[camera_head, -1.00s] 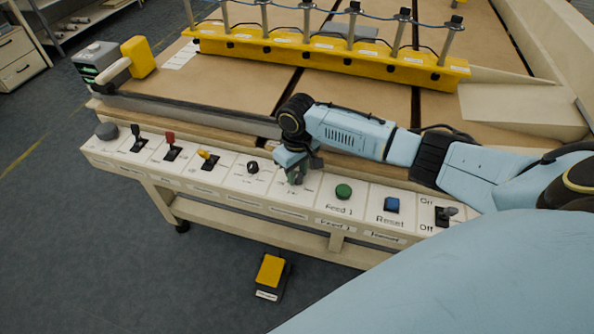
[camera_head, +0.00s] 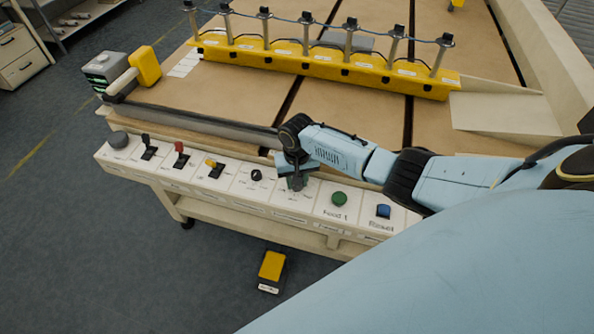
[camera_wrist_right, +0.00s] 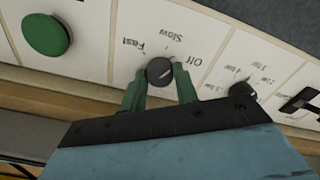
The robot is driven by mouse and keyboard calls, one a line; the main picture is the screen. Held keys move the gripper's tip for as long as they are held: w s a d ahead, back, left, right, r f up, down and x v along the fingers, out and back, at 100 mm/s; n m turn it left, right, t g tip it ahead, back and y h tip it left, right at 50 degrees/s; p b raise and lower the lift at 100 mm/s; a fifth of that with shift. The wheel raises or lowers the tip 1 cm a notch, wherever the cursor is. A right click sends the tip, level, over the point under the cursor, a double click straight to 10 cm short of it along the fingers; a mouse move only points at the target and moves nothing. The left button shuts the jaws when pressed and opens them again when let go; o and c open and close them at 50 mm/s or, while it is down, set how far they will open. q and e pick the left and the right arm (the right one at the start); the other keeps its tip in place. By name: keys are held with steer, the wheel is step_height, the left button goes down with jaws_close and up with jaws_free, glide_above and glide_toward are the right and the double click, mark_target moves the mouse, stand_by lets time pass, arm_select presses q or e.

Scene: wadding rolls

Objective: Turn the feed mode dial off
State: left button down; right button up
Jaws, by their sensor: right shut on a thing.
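The feed mode dial (camera_wrist_right: 159,71) is a small round dark knob on a white panel, with the labels Fast, Slow and Off around it. It has a light pointer line, but I cannot tell surely which label it points at. My right gripper (camera_wrist_right: 159,80) is shut on the dial, one green finger on each side. In the head view my right gripper (camera_head: 296,182) is down at the panel between a black knob and the green button, and it hides the dial. My left gripper is not in view.
Beside the dial are a green button (camera_head: 339,199) and another black knob (camera_head: 256,174). A blue button (camera_head: 383,211) is further right, and several lever switches are to the left. A yellow bar (camera_head: 330,66) with posts lies across the table. A yellow pedal (camera_head: 272,266) is on the floor.

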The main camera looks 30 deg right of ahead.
steer(key=m+p, duration=0.2)
steer(key=shift+r+m, duration=0.15)
steer(key=shift+m, duration=0.25)
steer(key=shift+m+p, duration=1)
steer(key=shift+m, duration=0.5)
steer(key=o, duration=1)
steer(key=shift+r+p, duration=0.3)
steer(key=shift+r, duration=0.05)
step_height(320, 180, up, 12)
steer(key=p, duration=0.3)
steer(key=shift+r, duration=0.25)
